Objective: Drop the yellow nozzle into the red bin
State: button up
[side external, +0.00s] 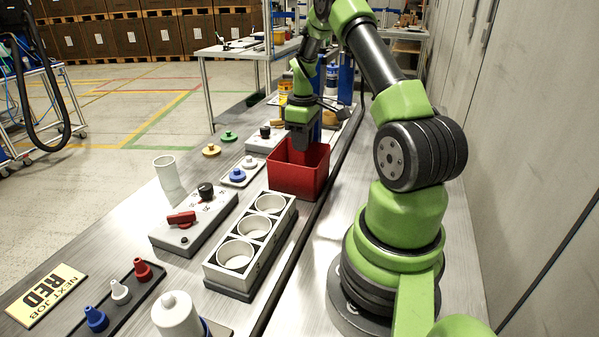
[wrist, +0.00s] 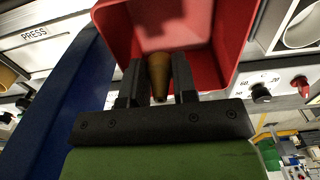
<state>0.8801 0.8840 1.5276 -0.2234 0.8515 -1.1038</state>
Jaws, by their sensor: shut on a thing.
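My gripper (side external: 301,140) is over the red bin (side external: 297,183), with its fingertips at about the height of the bin's rim. In the wrist view my gripper (wrist: 158,88) is shut on the yellow nozzle (wrist: 158,73), a tapered piece that looks brownish in shadow. Behind it the open red bin (wrist: 228,35) fills the top middle, and the nozzle shows against its inside. The nozzle is hidden in the side view by the fingers and the bin. The bin's floor is mostly in shadow.
A grey block with three round cups (side external: 252,240) stands just in front of the bin. A control box with a red switch (side external: 193,217) is to its left. A dark rack (side external: 117,300) holds blue, white and red nozzles. A blue post (side external: 346,77) stands behind.

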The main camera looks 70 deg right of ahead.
jog(key=shift+f, duration=0.45)
jog(key=o, duration=1)
jog(key=shift+c, duration=0.2)
jog(key=shift+r, duration=0.1)
notch_tip(320, 180, up, 10)
jog(key=shift+f, duration=0.1)
